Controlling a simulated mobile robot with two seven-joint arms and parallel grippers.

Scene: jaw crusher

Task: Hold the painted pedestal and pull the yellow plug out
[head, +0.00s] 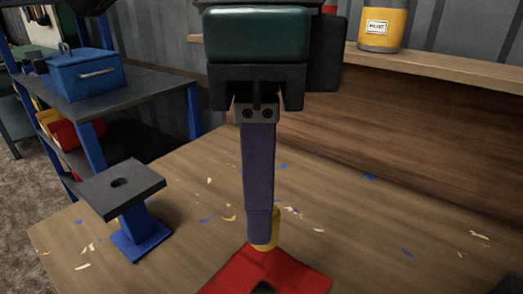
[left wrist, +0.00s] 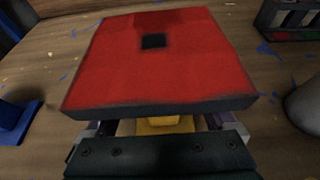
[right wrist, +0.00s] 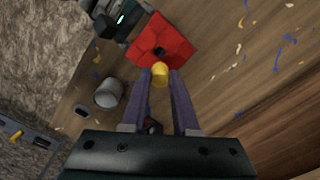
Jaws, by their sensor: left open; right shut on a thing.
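The painted pedestal has a square red top (head: 262,272) with a dark, empty square hole, at the bottom edge of the head view. It fills the left wrist view (left wrist: 110,70), where a yellow stem (left wrist: 158,126) shows below the plate. My left gripper (left wrist: 157,130) is open, its fingers on either side of the stem under the plate; the plate hides the fingertips, and contact cannot be told. My right gripper (head: 262,230) points down, shut on the yellow plug (head: 267,238). The plug (right wrist: 159,69) is clear of the hole, above the red top.
A blue pedestal with a dark, holed top (head: 122,185) stands at the table's left. A grey metal cup (right wrist: 108,93) stands near the red top. Paint chips litter the wooden table. A blue toolbox (head: 85,75) and a yellow tin (head: 382,25) are further back.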

